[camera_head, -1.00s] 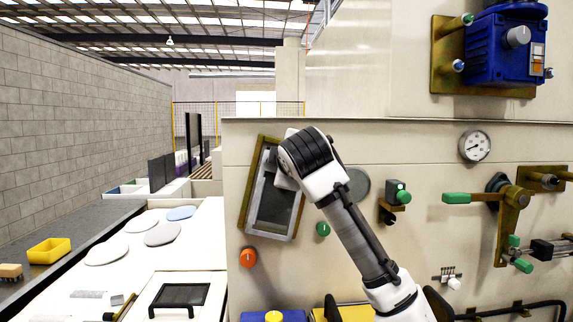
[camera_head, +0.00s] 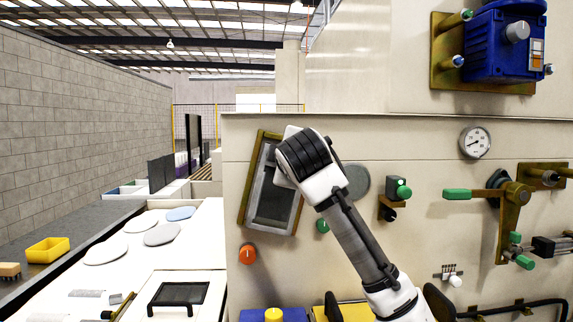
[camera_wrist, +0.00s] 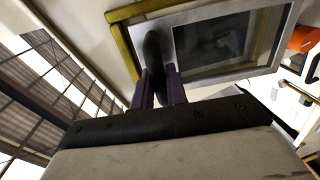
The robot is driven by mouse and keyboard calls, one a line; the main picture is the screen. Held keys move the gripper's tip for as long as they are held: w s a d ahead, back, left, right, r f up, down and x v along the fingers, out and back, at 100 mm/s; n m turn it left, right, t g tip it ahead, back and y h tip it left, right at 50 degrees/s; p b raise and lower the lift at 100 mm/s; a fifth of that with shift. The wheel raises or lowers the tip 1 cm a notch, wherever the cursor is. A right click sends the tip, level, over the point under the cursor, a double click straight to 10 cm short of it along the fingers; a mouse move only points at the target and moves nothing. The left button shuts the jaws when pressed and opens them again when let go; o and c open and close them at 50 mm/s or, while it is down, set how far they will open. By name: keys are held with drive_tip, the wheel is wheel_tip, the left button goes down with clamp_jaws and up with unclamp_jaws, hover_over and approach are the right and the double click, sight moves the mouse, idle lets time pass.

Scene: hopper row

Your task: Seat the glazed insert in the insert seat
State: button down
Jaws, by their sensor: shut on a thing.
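The glazed insert (camera_head: 269,230) is a grey rectangular frame around a dark pane, on the wall panel left of my arm. It lies within or against the olive insert seat (camera_head: 246,198), both leaning at a similar tilt. In the wrist view the insert (camera_wrist: 266,55) shows beside the seat's olive edge (camera_wrist: 122,42). My gripper (camera_wrist: 159,88) is shut on the insert's dark oval handle (camera_wrist: 154,50). My wrist hides the insert's upper right part in the head view. I cannot tell whether the insert is flush in the seat.
An orange knob (camera_head: 248,254) sits just below the seat. A green knob (camera_head: 322,226) and a round grey disc (camera_head: 357,181) are close to my arm. A green-handled lever (camera_head: 457,194) and a gauge (camera_head: 475,143) are farther right. A white worktop (camera_head: 208,240) lies left.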

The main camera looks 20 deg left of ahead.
drive_tip(key=shift+s+d+t+b, duration=0.2)
drive_tip(key=shift+s+t+b, duration=0.3)
drive_tip(key=shift+b, duration=0.65)
drive_tip(key=shift+t, duration=0.3)
drive_tip(key=shift+w+r, duration=0.1)
drive_tip(key=shift+p+x, duration=1.05)
drive_tip(key=shift+x, duration=0.35)
drive_tip(key=shift+p, duration=0.3)
drive_tip(key=shift+w+a+p, duration=0.3)
drive_tip(key=shift+w+p, duration=0.05)
drive_tip(key=shift+w, duration=0.15)
idle(0.3)
